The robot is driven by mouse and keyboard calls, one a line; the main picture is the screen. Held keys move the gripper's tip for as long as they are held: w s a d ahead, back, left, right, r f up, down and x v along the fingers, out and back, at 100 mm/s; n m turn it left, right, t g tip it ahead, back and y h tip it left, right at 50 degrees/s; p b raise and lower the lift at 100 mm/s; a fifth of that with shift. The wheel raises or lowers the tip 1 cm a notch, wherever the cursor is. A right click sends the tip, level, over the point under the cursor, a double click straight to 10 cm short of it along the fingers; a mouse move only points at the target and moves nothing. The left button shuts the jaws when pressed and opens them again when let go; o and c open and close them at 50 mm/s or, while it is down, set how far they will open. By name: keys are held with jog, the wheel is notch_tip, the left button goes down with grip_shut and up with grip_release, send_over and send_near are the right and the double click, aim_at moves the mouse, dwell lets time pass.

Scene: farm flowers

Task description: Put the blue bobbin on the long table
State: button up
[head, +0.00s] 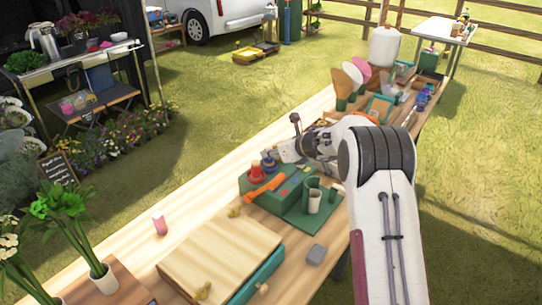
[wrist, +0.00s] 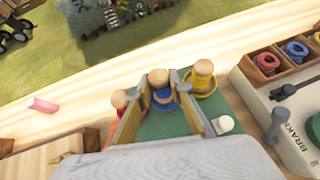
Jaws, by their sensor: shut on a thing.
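The blue bobbin (wrist: 165,98), with a pale wooden knob, is between the two fingers of my gripper (wrist: 159,78) in the wrist view. The fingers are shut on it. In the head view the blue bobbin (head: 268,164) shows at the green stand (head: 252,184), beside a red bobbin (head: 256,174), with my gripper (head: 276,154) just behind it. I cannot tell whether it still touches the stand. A yellow bobbin (wrist: 203,80) stands close to the right finger. The long table (head: 205,195) runs diagonally, with a bare pale strip along its left side.
A pink block (head: 160,224) sits on the strip. A compartment box (wrist: 283,62) holds several spools at right.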

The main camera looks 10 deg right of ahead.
notch_tip(320, 180, up, 8)
jog(key=shift+r, duration=0.25)
dwell(0.7)
jog(key=s+a+f+n+g+y, duration=0.15)
jog(key=s+a, duration=0.25)
jog(key=a, duration=0.8)
jog(key=s+a+f+n+g+y, duration=0.1)
jog(key=s+a+f+n, duration=0.15)
jog(key=a, duration=0.95)
jog(key=s+a+f+n+g+y, duration=0.1)
jog(key=s+a+f+n+g, duration=0.1)
jog(key=s+a, duration=0.6)
jog(key=s+a+f+n+g+y, duration=0.1)
jog(key=s+a+f+n+g, duration=0.1)
jog(key=s+a, duration=0.6)
jog(key=shift+s+a+f+n, duration=0.35)
jog(key=shift+a+n, duration=0.05)
jog(key=shift+a, duration=0.8)
jog(key=shift+g, duration=0.25)
